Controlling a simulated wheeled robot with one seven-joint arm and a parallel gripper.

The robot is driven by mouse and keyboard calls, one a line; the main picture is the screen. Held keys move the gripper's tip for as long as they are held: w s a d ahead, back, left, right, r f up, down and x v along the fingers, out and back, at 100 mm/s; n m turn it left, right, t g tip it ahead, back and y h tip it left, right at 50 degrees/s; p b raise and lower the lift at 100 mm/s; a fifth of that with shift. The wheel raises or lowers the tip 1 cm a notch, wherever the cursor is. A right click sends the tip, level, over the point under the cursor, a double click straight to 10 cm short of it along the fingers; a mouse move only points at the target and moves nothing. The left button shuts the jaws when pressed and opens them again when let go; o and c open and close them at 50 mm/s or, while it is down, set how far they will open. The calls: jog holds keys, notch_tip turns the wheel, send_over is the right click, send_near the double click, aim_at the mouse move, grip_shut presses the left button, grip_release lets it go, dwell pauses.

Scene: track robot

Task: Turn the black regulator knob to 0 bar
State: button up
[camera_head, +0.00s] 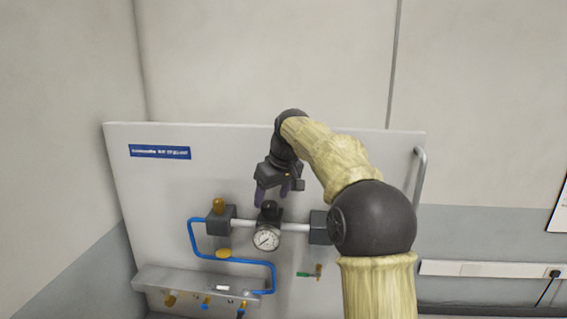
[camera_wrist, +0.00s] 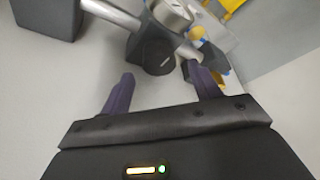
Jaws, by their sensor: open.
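The black regulator knob (camera_head: 269,207) sits on top of the regulator body, above the round white pressure gauge (camera_head: 266,239) in the head view. The gauge has a dark needle, but its reading is too small to tell. In the wrist view the knob (camera_wrist: 160,55) shows as a round black cap beyond the fingertips, with the gauge (camera_wrist: 172,12) behind it at the top edge. My gripper (camera_head: 272,196) is just above the knob and points down. In the wrist view my gripper (camera_wrist: 162,82) has its two purple fingers spread, with nothing between them.
A white panel (camera_head: 150,190) carries the fittings. A brass-topped block (camera_head: 219,222) stands left of the knob and a dark block (camera_head: 320,228) right, joined by silver pipe. A blue hose (camera_head: 191,240) loops below. A green-handled valve (camera_head: 304,274) sits lower right.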

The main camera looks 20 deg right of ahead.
jog(key=v, duration=1.4)
jog(key=shift+s+r+p, duration=0.15)
jog(key=shift+r+p, duration=0.15)
jog(key=shift+r, duration=0.05)
jog(key=shift+d, duration=0.15)
jog(key=s+a+f+m+h+b, duration=0.1)
jog(key=s+a+f+b, duration=0.15)
jog(key=f, duration=0.95)
jog(key=s+a+f+m+b, duration=0.1)
jog(key=s+f+b, duration=0.2)
jog(key=f, duration=1)
jog(key=s+f+m+g+b, duration=0.1)
jog(key=s+f+b, duration=0.3)
jog(key=s+f, duration=1.5)
notch_tip(320, 180, down, 2)
jog(key=shift+s+d+f+m+h, duration=0.1)
jog(key=shift+s+d+m+h, duration=0.25)
jog(key=shift+m, duration=0.45)
jog(key=shift+w+a, duration=0.1)
jog(key=shift+w, duration=0.05)
